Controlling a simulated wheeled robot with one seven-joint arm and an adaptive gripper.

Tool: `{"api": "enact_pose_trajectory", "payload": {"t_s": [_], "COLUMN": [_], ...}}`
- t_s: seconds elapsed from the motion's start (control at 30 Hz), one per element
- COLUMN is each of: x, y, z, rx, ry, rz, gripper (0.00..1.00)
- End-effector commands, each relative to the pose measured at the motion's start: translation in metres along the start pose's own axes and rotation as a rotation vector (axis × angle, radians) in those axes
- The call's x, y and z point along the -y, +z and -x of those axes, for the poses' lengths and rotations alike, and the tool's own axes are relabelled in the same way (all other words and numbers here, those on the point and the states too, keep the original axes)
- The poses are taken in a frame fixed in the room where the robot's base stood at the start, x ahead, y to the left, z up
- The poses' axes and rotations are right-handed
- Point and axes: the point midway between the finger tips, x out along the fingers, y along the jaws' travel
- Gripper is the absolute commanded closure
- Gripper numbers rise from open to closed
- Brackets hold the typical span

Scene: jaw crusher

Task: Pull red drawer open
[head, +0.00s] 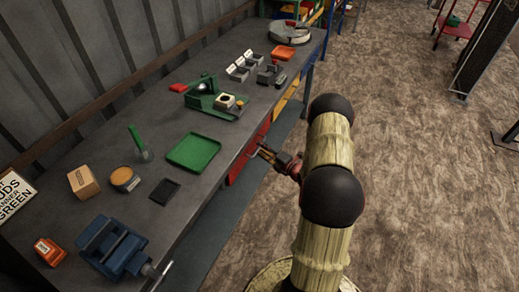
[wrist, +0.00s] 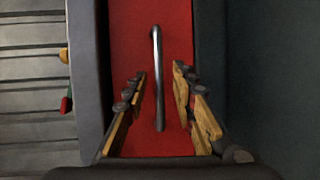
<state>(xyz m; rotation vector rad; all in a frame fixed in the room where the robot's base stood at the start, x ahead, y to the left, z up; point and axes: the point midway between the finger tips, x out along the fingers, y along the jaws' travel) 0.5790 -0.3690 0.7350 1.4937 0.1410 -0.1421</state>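The red drawer (head: 244,160) is in the front of the workbench, below the bench top. In the wrist view its red front (wrist: 180,22) fills the middle, with a curved metal handle (wrist: 157,65) on it. My gripper (wrist: 159,75) is open, with one finger on each side of the handle. A gap shows between the handle and each finger. In the head view my gripper (head: 258,152) is at the drawer front, and the arm partly hides the area to its right. I cannot see a gap showing the drawer pulled out.
The workbench (head: 75,180) carries a green tray (head: 194,152), a blue vise (head: 112,248), a green machine (head: 215,100) and small boxes. A lower shelf (head: 215,215) runs under the bench. The floor (head: 420,180) right of my arm is clear.

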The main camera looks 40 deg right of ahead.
Motion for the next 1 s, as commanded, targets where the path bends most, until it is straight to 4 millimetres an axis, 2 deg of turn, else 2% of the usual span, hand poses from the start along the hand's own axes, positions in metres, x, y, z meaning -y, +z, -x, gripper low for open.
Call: {"api": "enact_pose_trajectory", "payload": {"t_s": [0.1,0.2,0.5,1.0], "x": [0.001,0.0,-0.001,-0.001], "y": [0.0,0.0,0.0,0.0], "z": [-0.014,-0.019,-0.021,-0.021], "rx": [-0.002,-0.001,0.0,0.0], "ry": [0.001,0.0,0.0,0.0], "rz": [0.004,0.003,0.002,0.002], "gripper": [0.73,0.73,0.73,1.0]}}
